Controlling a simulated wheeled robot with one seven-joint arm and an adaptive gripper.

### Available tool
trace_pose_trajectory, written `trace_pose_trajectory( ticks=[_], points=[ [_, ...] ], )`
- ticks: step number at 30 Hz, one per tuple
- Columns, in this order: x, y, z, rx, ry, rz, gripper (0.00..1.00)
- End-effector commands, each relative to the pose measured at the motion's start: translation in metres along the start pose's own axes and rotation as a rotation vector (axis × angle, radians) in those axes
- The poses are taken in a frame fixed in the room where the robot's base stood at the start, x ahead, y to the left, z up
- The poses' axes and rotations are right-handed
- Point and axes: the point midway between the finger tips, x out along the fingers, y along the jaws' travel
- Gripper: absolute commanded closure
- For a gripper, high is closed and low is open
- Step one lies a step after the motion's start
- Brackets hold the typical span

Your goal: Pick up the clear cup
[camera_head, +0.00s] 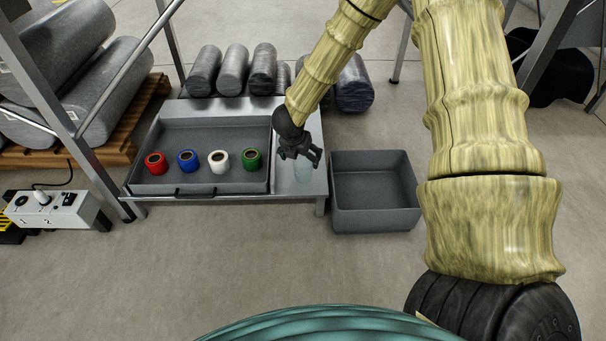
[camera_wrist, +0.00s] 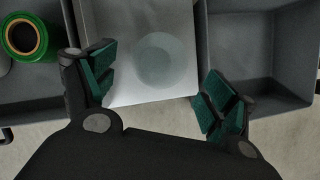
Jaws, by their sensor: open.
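The clear cup (camera_head: 303,172) is a faint, see-through shape on the bare light metal strip at the right of the low table. In the wrist view the cup (camera_wrist: 157,62) shows as a pale grey round shape on that metal surface, ahead of the fingers and between their lines. My gripper (camera_head: 301,158) is above the cup in the head view and partly covers it. In the wrist view my gripper (camera_wrist: 152,90) has its green-padded fingers wide apart with nothing between them. The cup's height and rim are hard to make out.
A grey tray (camera_head: 200,190) on the table (camera_head: 312,185) holds red (camera_head: 156,163), blue (camera_head: 187,161), white (camera_head: 218,161) and green (camera_head: 251,160) rolls. An empty grey bin (camera_head: 375,220) stands on the floor at right. Dark wrapped cylinders (camera_head: 233,70) lie behind. Open floor is in front.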

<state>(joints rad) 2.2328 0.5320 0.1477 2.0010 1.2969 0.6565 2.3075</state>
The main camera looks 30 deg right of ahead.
Motion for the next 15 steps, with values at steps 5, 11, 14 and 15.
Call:
trace_pose_trajectory(
  ticks=[5, 11, 14, 15],
  points=[
    [0.011, 0.001, -0.001, -0.003, -0.001, 0.000, 0.14],
    [0.032, 0.001, -0.002, -0.003, -0.001, -0.001, 0.14],
    [0.047, 0.001, -0.002, -0.004, -0.001, 0.000, 0.14],
    [0.052, 0.002, -0.002, -0.003, -0.001, 0.000, 0.14]
  ],
)
